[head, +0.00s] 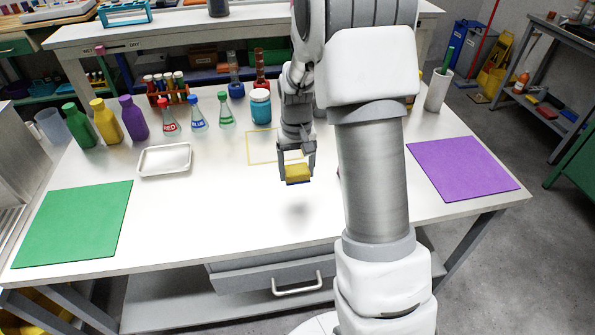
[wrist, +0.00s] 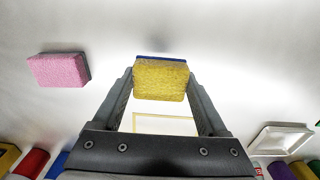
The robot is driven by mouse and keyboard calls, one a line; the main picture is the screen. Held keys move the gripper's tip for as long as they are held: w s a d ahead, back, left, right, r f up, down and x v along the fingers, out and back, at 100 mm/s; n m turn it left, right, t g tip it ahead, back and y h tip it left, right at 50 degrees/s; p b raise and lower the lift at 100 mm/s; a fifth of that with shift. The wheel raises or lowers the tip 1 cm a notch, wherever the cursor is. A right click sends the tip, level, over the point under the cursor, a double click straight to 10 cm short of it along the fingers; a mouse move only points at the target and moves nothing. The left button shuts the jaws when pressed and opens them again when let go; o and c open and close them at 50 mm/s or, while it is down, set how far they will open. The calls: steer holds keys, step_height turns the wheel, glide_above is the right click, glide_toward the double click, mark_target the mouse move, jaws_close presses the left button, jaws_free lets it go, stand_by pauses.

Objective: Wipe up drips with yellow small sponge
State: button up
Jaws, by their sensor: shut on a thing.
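My gripper (head: 297,175) is shut on a small yellow sponge (head: 298,172) with a blue layer on one side. The gripper holds the sponge above the white tabletop, and a soft shadow lies on the table below it. In the wrist view the yellow sponge (wrist: 160,80) sits between the two fingertips (wrist: 160,88). A pink sponge (wrist: 58,70) lies on the table to the left in the wrist view; my arm mostly hides it in the head view. I cannot make out any drips in either view.
A white tray (head: 164,160) lies left of my gripper. A green mat (head: 75,223) is at the left and a purple mat (head: 460,168) at the right. A yellow outlined square (head: 262,148) is behind the gripper. Bottles and flasks (head: 198,120) line the back. The front middle is clear.

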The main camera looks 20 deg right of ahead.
steer(key=shift+r+p, duration=0.55)
steer(key=shift+r, duration=0.55)
